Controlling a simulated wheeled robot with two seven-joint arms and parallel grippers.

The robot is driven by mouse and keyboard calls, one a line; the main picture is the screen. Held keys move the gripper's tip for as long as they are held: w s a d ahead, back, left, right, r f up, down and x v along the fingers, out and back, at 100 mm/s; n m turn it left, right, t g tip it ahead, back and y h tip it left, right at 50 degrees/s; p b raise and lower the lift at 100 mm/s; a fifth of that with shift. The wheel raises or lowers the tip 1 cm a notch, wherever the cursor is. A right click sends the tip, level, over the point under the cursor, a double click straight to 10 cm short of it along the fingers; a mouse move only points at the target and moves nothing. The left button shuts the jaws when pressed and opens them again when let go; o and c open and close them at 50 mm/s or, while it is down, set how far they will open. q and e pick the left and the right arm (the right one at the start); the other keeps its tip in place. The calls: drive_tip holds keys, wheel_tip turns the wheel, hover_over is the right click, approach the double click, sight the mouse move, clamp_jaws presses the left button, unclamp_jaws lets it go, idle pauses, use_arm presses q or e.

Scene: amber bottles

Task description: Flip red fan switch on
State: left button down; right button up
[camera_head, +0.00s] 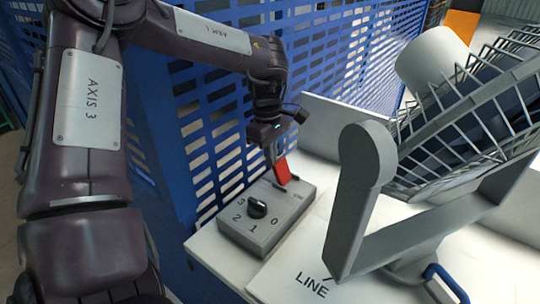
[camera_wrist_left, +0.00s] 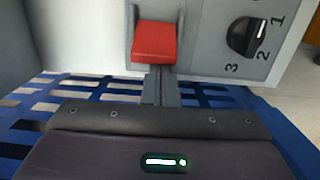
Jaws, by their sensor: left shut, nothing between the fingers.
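The red fan switch (camera_head: 283,171) is a red paddle standing tilted up at the far end of a grey control box (camera_head: 290,212). In the left wrist view the red switch (camera_wrist_left: 155,40) sits in a recess on the grey box face (camera_wrist_left: 210,50). My left gripper (camera_head: 270,155) is shut and empty, with its fingers close beside the switch. In the left wrist view the shut fingertips (camera_wrist_left: 160,72) lie right at the switch's near edge; I cannot tell if they touch. My right gripper is not in view.
A black knob (camera_head: 257,208) with numbers around it is on the same box. A large caged fan (camera_head: 465,120) on a grey bracket stands to the right on the white table (camera_head: 300,255). A blue slatted barrier (camera_head: 215,130) is behind and left of the table.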

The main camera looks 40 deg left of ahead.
sight(281, 168)
use_arm(q)
drive_tip(key=shift+d+r, duration=0.1)
drive_tip(key=shift+d, duration=0.1)
drive_tip(key=shift+w+d+r, duration=0.1)
drive_tip(key=shift+d+r, duration=0.15)
drive_tip(key=shift+d, duration=0.45)
drive_tip(key=shift+w+d+r, duration=0.1)
drive_tip(key=shift+d+r, duration=0.1)
drive_tip(key=shift+d, duration=0.45)
drive_tip(key=shift+a+r, duration=0.1)
drive_tip(key=shift+r, duration=0.15)
drive_tip(key=shift+r+p, duration=0.6)
wheel_tip(281, 168, up, 8)
drive_tip(key=shift+a+f, duration=0.15)
drive_tip(key=shift+a, duration=0.15)
